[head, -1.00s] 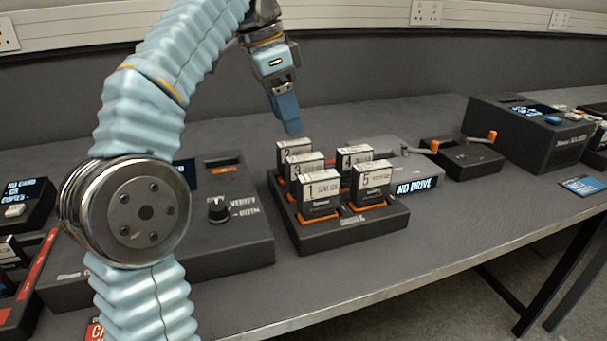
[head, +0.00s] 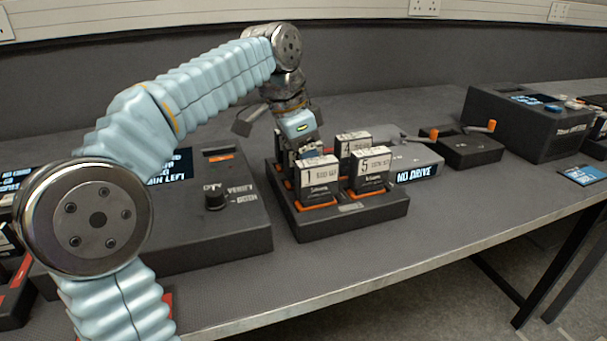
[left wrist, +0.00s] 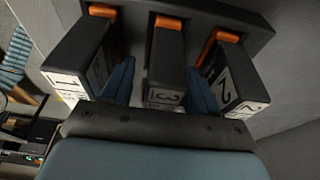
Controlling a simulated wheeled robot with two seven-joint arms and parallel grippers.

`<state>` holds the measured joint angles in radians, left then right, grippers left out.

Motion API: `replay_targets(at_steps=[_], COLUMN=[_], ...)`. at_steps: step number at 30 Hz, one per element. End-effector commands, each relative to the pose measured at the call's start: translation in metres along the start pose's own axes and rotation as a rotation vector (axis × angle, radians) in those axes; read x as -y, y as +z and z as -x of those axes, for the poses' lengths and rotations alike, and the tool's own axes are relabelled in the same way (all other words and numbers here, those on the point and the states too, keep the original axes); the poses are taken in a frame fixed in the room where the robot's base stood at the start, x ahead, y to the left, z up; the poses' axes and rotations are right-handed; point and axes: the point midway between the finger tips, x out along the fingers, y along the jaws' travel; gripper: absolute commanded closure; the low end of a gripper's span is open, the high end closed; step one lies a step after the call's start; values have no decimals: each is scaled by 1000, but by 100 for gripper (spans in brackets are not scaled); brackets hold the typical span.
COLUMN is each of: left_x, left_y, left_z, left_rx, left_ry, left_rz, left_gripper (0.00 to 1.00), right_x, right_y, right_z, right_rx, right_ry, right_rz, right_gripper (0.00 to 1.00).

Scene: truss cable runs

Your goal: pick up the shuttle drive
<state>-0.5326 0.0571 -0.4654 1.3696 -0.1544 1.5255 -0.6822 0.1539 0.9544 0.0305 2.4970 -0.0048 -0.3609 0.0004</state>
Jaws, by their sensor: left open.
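Several numbered black drives with white labels stand upright in a black rack (head: 350,222) with orange slot edges. Drive 1 (head: 319,185), drive 4 (head: 354,143) and drive 5 (head: 371,172) show in the head view. My left gripper (head: 303,152) is over the rack's left row and hides drives 2 and 3 there. In the left wrist view its open blue fingers (left wrist: 162,88) stand either side of drive 3 (left wrist: 165,65), with drive 1 (left wrist: 78,65) to the left and drive 2 (left wrist: 233,75) to the right. No label readable here says which one is the shuttle drive.
A grey unit (head: 415,160) reading NO DRIVE sits right behind the rack. A black console (head: 225,225) with a knob stands close on the left. A black box with orange handles (head: 465,148) and a larger black unit (head: 530,130) stand right.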

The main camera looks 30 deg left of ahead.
Motion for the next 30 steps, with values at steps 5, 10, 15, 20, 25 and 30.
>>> replay_targets(at_steps=[5, 10, 15, 20, 25, 30], left_x=[0, 0, 0, 0, 0, 0], left_y=[0, 0, 0, 0, -1, -3], left_z=[0, 0, 1, 1, 2, 10], left_rx=[-1, 0, 0, -2, -2, -2], left_ry=[0, 0, 0, -1, -1, -2], left_rz=[0, 0, 0, -1, -1, 0], left_gripper=[42, 68, 94, 100, 100, 100], right_x=[0, 0, 0, 0, 0, 1], right_y=[0, 0, 0, 0, 0, 0], right_z=[0, 0, 0, 0, 1, 3], right_rx=[0, 0, 0, 0, 0, 0], right_ry=[0, 0, 0, 0, 0, 0], right_rz=[0, 0, 0, 0, 0, 0], right_gripper=[57, 57, 57, 57, 57, 57])
